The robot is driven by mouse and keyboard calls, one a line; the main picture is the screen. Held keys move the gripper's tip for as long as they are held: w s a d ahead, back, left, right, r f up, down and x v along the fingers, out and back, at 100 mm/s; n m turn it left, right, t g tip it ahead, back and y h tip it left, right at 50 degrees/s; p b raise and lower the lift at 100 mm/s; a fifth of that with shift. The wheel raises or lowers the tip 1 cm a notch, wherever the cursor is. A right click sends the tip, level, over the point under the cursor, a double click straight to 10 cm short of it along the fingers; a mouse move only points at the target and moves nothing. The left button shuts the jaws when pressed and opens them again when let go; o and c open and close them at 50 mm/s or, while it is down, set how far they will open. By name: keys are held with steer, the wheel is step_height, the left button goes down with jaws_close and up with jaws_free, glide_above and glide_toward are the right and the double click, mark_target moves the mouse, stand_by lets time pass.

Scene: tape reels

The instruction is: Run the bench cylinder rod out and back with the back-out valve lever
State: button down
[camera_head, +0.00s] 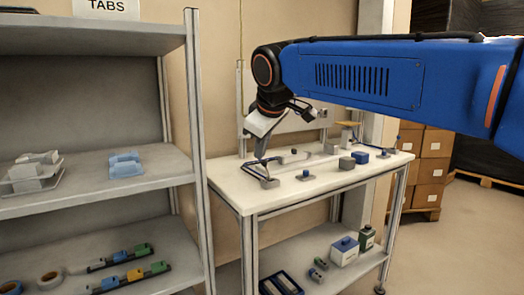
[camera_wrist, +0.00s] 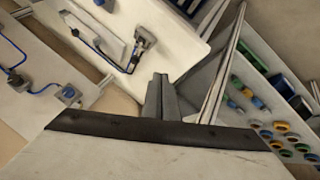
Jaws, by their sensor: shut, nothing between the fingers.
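My gripper (camera_head: 259,150) points down over the left end of the white bench in the head view. Its fingers are shut and empty. They also show in the wrist view (camera_wrist: 160,97), in front of the bench edge. A grey fitting with a blue hose (camera_head: 268,182) sits at the bench's front left, just below the fingers. In the wrist view a similar grey fitting (camera_wrist: 145,38) joins a blue hose near a long pale bar, possibly the cylinder. A small blue-topped fitting (camera_head: 305,176) stands to the right. I cannot tell which piece is the back-out valve lever, or the rod's position.
A grey shelf rack (camera_head: 100,185) stands close at the left, with coloured parts on it. The bench top (camera_head: 240,187) also carries blue and grey blocks (camera_head: 347,163) at the right. Boxes (camera_head: 343,250) stand on the bench's lower shelf. Cartons (camera_head: 432,170) are stacked behind.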

mark_target(266, 169)
steer(key=w+f, duration=0.6)
steer(key=w, duration=0.2)
steer(key=shift+w+d, duration=0.15)
steer(key=shift+w, duration=0.05)
steer(key=shift+d, duration=0.15)
